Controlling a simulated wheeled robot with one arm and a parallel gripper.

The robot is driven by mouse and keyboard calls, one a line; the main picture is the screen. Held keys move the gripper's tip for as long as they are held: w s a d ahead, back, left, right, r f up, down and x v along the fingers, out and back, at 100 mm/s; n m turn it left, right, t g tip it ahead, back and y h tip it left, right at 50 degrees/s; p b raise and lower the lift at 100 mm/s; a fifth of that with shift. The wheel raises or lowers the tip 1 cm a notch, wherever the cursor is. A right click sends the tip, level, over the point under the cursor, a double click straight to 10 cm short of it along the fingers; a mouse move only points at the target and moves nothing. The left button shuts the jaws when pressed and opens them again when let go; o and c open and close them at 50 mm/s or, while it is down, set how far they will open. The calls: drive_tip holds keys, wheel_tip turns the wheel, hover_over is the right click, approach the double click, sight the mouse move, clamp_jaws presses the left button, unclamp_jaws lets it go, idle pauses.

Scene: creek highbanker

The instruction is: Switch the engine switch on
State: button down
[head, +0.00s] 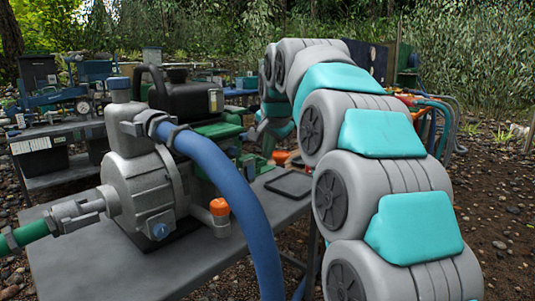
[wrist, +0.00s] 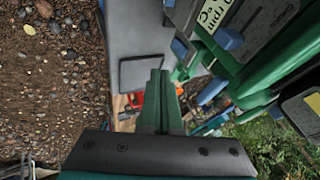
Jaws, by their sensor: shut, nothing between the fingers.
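The pump and engine unit (head: 150,180) stands on a grey table (head: 95,255), with a grey pump body in front and a black and green engine (head: 188,100) behind. In the wrist view the engine's green frame (wrist: 255,75) fills the upper right, with a labelled panel (wrist: 214,14) reading "rpm" and "°C" and a blue block (wrist: 228,38) beside it. I cannot make out which part is the engine switch. My gripper (wrist: 159,74) has its green fingers shut together and empty, left of the engine in the wrist view and over the table.
A flat black tray (head: 289,184) lies on the table, also visible in the wrist view (wrist: 139,72). A thick blue hose (head: 230,180) arches over the table's front. An orange cap (head: 219,206) stands beside the pump. Other benches with machines (head: 60,130) stand behind. Gravel surrounds the tables.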

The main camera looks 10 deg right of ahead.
drive_tip(key=s+d+f+m+t+y+p, duration=0.1)
drive_tip(key=d+f+y+p, duration=0.2)
drive_tip(key=d+y, duration=0.3)
drive_tip(key=shift+d+f+p, duration=0.15)
drive_tip(key=shift+p, duration=0.3)
approach(251, 176)
wheel_tip(251, 176, down, 4)
drive_tip(key=w+a, duration=0.1)
drive_tip(key=w, duration=0.1)
drive_tip(key=shift+w+a+f, duration=0.1)
drive_tip(key=shift+w+a, duration=0.7)
drive_tip(key=shift+w, duration=0.25)
